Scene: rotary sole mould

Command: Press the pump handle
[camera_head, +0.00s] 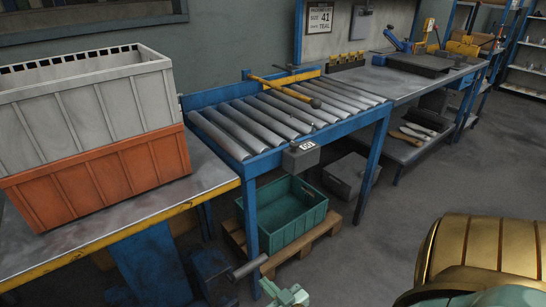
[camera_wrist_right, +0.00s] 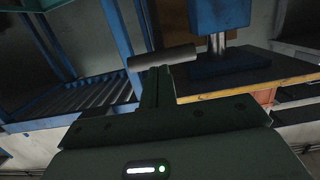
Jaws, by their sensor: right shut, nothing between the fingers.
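A grey cylindrical handle, which looks like the pump handle (camera_head: 250,267), sticks out at the bottom centre of the head view, beside low blue metal parts. The handle also shows in the right wrist view (camera_wrist_right: 162,57), lying crosswise just beyond my fingertips. My right gripper (camera_head: 285,293) is pale green in the head view, close to the handle on its right. In the right wrist view its fingers (camera_wrist_right: 157,72) are together and empty. I cannot tell whether the fingertips touch the handle. My left gripper is not in view.
A blue roller conveyor (camera_head: 282,110) stands ahead, its blue leg (camera_head: 250,222) near the handle. A green crate (camera_head: 290,229) sits on a pallet underneath. Grey (camera_head: 85,95) and orange (camera_head: 105,180) crates are stacked on the left bench. The floor to the right is open.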

